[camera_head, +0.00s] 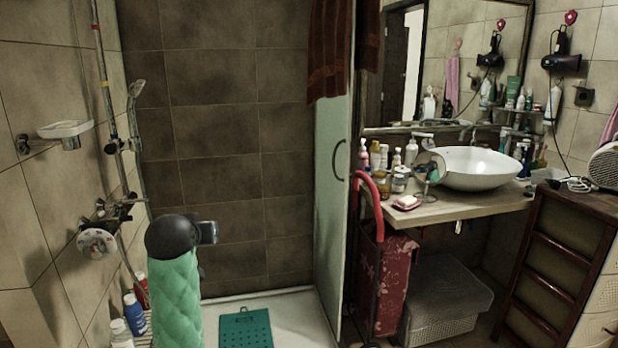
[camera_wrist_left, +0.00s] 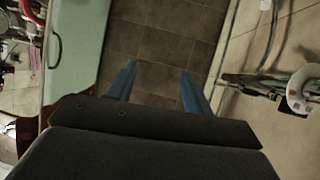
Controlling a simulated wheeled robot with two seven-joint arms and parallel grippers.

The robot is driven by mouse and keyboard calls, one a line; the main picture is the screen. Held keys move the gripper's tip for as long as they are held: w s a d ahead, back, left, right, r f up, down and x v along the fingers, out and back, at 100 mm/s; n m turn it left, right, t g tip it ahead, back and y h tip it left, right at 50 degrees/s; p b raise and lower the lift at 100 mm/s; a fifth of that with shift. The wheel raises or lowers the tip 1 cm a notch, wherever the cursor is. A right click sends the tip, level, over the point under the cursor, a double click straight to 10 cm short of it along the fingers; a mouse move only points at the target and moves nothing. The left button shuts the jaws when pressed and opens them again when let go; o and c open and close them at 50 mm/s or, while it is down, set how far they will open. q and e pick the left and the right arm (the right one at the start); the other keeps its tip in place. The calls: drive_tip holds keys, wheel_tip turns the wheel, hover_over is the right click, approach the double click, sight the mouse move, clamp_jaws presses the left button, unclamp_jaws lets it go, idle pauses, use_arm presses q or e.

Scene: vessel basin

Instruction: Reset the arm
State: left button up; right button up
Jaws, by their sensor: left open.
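My left gripper (camera_wrist_left: 160,88) shows in the left wrist view with its two blue fingers spread apart. Nothing is between the fingers; dark wall tiles show behind the gap. In the head view an arm of mine in a green padded sleeve rises at the lower left, in front of the shower, and its fingers cannot be made out there. The right gripper is in neither view.
The white vessel basin (camera_head: 478,168) stands on a counter (camera_head: 455,207) crowded with bottles at right. A glass shower panel (camera_head: 333,200) divides the shower from a red trolley bag (camera_head: 395,285). A teal mat (camera_head: 245,330) lies on the shower floor. Shower fittings (camera_head: 97,242) are at left.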

use_arm(q)
drive_tip(key=s+d+f+m+g+h+p, duration=0.2)
drive_tip(key=s+d+f+g, duration=0.3)
drive_tip(key=s+f, duration=1)
drive_tip(key=s+d+f+m+g+h+p, duration=0.15)
drive_tip(key=s+d+f, duration=0.55)
drive_tip(key=s+f, duration=0.85)
drive_tip(key=s+f+g+p, duration=0.1)
drive_tip(key=s+f+g, duration=0.1)
drive_tip(key=s, duration=0.5)
drive_tip(key=s+f+g, duration=0.2)
drive_tip(key=s+f, duration=0.3)
drive_tip(key=s, duration=0.3)
drive_tip(key=shift+f+y+p, duration=0.25)
drive_tip(key=shift+y+p, duration=0.1)
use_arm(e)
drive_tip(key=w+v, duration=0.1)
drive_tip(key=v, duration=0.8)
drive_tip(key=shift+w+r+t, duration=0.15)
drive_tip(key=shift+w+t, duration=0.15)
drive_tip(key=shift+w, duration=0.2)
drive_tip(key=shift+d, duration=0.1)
use_arm(q)
drive_tip(key=shift+m, duration=0.25)
drive_tip(key=shift+o, duration=0.2)
